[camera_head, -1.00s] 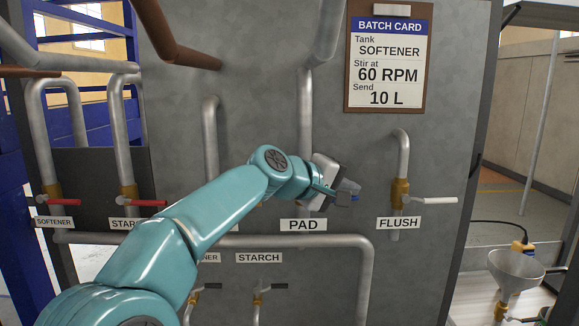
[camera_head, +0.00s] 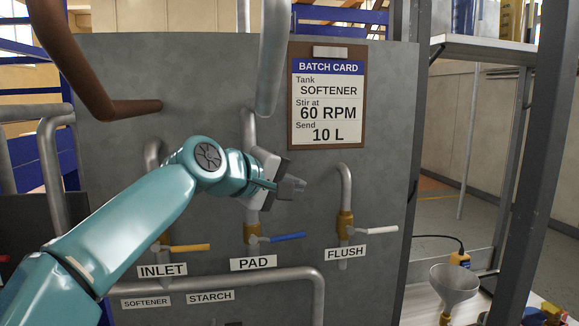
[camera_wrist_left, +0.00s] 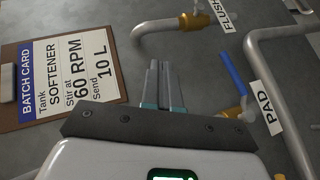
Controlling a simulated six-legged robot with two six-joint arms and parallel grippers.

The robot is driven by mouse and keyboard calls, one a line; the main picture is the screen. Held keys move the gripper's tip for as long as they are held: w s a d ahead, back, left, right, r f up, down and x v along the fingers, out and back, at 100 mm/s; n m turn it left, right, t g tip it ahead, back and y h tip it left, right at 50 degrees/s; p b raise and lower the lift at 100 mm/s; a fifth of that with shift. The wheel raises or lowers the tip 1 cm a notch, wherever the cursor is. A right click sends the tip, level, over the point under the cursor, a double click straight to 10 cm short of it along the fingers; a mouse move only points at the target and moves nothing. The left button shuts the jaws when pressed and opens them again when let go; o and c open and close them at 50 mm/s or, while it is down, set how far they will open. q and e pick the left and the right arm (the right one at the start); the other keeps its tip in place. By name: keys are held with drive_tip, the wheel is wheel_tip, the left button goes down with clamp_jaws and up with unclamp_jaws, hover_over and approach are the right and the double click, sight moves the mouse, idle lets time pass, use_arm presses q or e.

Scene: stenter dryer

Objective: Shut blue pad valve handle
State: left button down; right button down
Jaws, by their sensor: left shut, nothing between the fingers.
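The blue pad valve handle (camera_head: 283,237) sticks out to the right, nearly level, from the brass pad valve (camera_head: 252,234) above the PAD label (camera_head: 253,263). In the left wrist view the blue handle (camera_wrist_left: 233,72) shows right of my fingers, with the brass valve body (camera_wrist_left: 240,110) at its end. My left gripper (camera_head: 298,187) is above the handle in the head view and apart from it. Its fingers (camera_wrist_left: 164,85) are close together and empty. My right gripper is not in view.
Yellow inlet handle (camera_head: 188,248) is left of the pad valve, and white flush handle (camera_head: 378,230) is right of it. A batch card (camera_head: 327,98) hangs above. A horizontal pipe (camera_head: 270,283) runs below. A funnel (camera_head: 453,284) stands at the right.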

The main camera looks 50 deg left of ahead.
use_arm(q)
wheel_tip(320, 180, up, 2)
drive_tip(key=d, duration=0.1)
drive_tip(key=g+y, duration=0.2)
drive_tip(key=g, duration=0.4)
approach(278, 237)
drive_tip(key=a, duration=0.1)
drive_tip(key=s+a+m+g+y, duration=0.1)
drive_tip(key=s+a+g+y, duration=0.1)
drive_tip(key=s+g+y, duration=0.15)
drive_tip(key=w+d+r+m+t+y+b, duration=0.1)
drive_tip(key=w+d+r, duration=0.2)
drive_tip(key=d, duration=0.2)
drive_tip(key=w+d+r+m+y+b, duration=0.1)
drive_tip(key=w+d+r+m, duration=0.15)
drive_tip(key=d, duration=0.35)
drive_tip(key=d+f+x, duration=0.1)
drive_tip(key=f+x, duration=0.1)
drive_tip(key=x, duration=1.1)
drive_tip(key=shift+w+p, duration=0.2)
drive_tip(key=shift+p, duration=0.2)
drive_tip(key=shift+f+n, duration=0.1)
drive_tip(key=shift+n, duration=0.15)
